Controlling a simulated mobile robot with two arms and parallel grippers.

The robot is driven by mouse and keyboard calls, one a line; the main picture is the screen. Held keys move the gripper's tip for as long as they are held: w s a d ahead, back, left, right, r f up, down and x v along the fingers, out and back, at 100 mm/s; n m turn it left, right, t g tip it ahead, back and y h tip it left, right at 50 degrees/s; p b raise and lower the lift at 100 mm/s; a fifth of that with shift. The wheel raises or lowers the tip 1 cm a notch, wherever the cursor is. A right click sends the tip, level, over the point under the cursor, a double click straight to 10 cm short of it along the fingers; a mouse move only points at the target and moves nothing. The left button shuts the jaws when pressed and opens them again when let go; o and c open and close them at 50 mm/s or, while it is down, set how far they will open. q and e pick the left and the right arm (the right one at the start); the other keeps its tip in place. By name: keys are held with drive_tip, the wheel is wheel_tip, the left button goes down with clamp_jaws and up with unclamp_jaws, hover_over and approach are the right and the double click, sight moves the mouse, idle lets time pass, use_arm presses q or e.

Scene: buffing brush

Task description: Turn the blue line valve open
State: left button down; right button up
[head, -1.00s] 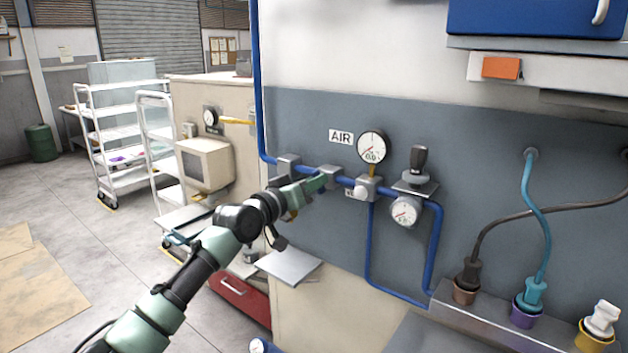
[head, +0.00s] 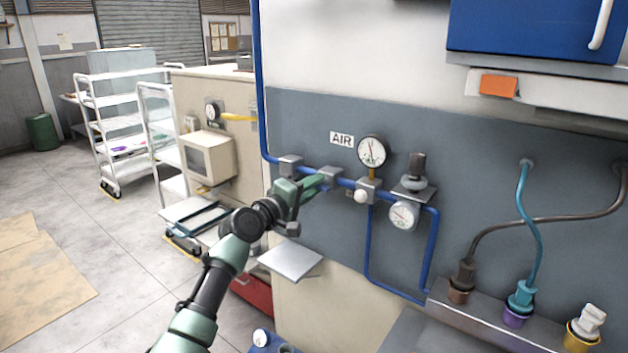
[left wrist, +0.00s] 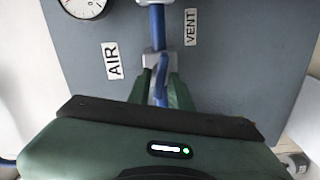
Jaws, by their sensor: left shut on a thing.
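The blue line (head: 310,172) runs down the wall panel and then across it, with grey fittings along it. My left gripper (head: 318,183) is at the valve on this line, below and left of the AIR sign (head: 342,138). In the left wrist view its two green fingers (left wrist: 158,95) are shut on the blue valve handle (left wrist: 160,80), just by the grey valve body (left wrist: 152,62). The fingers partly hide the handle. The round gauge (head: 372,150) right of the AIR sign has its needle pointing up. My right gripper is not in view.
A lower gauge (head: 404,214) and a regulator with a black knob (head: 417,165) are right of the valve. A small grey shelf (head: 290,261) juts out below. Hoses (head: 524,230) hang at the right. A white cart (head: 125,130) stands at the back left.

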use_arm(q)
drive_tip(key=shift+n+p, duration=0.6)
drive_tip(key=shift+n, duration=0.7)
drive_tip(key=shift+f, duration=0.1)
drive_tip(key=c, duration=1.5)
unclamp_jaws()
drive_tip(key=shift+a, duration=0.1)
drive_tip(key=b+v, duration=0.1)
drive_tip(key=v, duration=0.6)
drive_tip(key=shift+s+a, duration=0.25)
drive_tip(key=shift+s, duration=0.05)
drive_tip(key=shift+f, duration=0.1)
